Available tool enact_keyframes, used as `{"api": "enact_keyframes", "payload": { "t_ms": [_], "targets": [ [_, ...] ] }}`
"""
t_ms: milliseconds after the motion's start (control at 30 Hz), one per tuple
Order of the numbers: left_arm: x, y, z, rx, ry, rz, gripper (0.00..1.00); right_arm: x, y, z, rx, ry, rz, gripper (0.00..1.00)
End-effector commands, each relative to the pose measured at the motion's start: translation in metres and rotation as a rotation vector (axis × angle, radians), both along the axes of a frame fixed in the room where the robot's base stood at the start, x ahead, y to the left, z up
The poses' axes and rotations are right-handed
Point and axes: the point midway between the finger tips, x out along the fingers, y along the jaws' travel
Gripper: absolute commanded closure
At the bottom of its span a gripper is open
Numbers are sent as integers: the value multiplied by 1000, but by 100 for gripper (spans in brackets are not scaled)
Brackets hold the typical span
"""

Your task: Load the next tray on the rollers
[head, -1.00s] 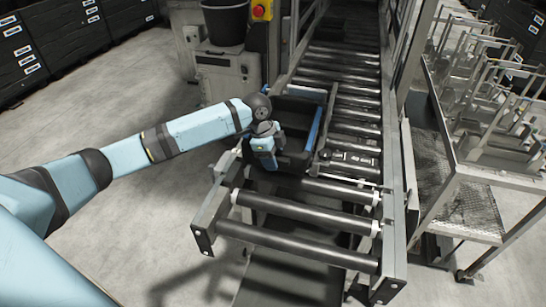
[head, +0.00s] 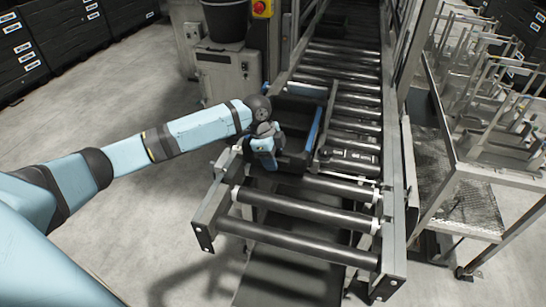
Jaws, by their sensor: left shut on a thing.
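A dark open tray (head: 296,140) with a blue strip along its right side sits at the left side of the roller conveyor, in the middle of the head view. My left gripper (head: 268,162) is at the tray's near left corner, pointing down, and is shut on the tray's edge. Its fingertips are mostly hidden by its own body. The rollers (head: 300,215) nearest me are bare. My right gripper is not in view.
A wheeled metal rack (head: 470,215) with several upright metal frames stands right of the conveyor. A machine cabinet (head: 222,75) with a black bucket (head: 226,20) stands behind the tray. A black cylindrical part (head: 348,157) lies across the rollers. Floor at left is clear.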

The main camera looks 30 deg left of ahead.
Motion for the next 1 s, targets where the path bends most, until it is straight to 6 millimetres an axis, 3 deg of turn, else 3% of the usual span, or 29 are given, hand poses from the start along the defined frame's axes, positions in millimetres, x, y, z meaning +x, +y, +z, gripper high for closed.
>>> {"api": "enact_keyframes", "payload": {
  "t_ms": [367, 1000],
  "targets": [
    [0, 0, -5, 0, -1, 0, 87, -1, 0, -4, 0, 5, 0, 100],
    [0, 0, -36, -1, -1, 0, 87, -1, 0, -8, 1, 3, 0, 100]
  ]
}}
